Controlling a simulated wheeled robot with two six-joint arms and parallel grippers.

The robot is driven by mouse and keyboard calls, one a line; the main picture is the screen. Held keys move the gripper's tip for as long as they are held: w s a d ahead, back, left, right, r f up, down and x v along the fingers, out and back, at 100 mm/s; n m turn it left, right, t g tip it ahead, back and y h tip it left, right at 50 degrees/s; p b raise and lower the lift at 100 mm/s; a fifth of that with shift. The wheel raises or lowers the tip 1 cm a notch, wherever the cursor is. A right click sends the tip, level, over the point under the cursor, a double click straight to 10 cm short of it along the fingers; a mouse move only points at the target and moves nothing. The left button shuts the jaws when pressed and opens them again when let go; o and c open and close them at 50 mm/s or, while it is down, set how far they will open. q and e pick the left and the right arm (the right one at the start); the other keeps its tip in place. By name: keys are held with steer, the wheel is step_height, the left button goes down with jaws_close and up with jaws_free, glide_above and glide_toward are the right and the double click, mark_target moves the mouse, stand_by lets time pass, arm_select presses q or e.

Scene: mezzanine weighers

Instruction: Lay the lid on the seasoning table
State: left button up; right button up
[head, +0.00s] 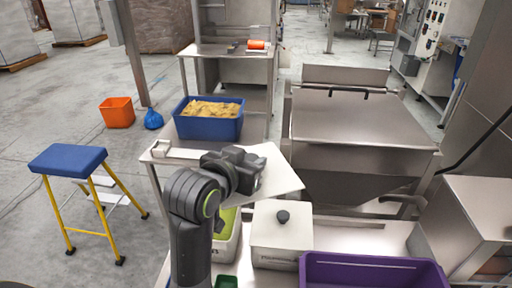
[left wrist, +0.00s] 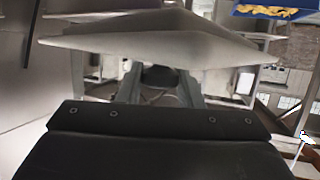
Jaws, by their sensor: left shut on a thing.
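My left gripper (head: 256,174) is shut on the dark knob (left wrist: 160,76) of a pale grey lid. The lid (head: 284,177) is a thin flat plate; in the left wrist view (left wrist: 150,48) it spreads across in front of the fingers. In the head view it appears over the right front part of a steel table, which I take for the seasoning table (head: 152,160). I cannot tell whether lid and table touch. My arm hides part of the table's front. My right gripper is not in view.
A blue crate (head: 209,127) of yellow chips stands at the table's back. In front are an open tub with green contents (head: 226,224), a knobbed, lidded white tub (head: 281,240) and a purple crate (head: 372,272). A steel hopper (head: 350,120) stands right. A blue stool (head: 68,160) stands left.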

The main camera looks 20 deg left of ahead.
arm_select(q)
steer(key=s+d+f+m+g+h, duration=0.3)
steer(key=d+f+m+g+h, duration=0.1)
steer(key=d+m+g+h, duration=0.3)
steer(key=s+d+f+m+g+h, duration=0.3)
steer(key=d+f+m+g+h, duration=0.25)
steer(key=m, duration=0.25)
steer(key=s+a+f+n+t+y, duration=0.1)
steer(key=a+n+t, duration=0.1)
steer(key=a, duration=0.4)
steer(key=s+a+f+n+t+y, duration=0.1)
steer(key=s+a+n+t, duration=0.1)
steer(key=a, duration=0.5)
steer(key=shift+s+a+n+t, duration=0.3)
steer(key=shift+n+t, duration=0.3)
steer(key=shift+t, duration=0.75)
steer(key=shift+d, duration=0.1)
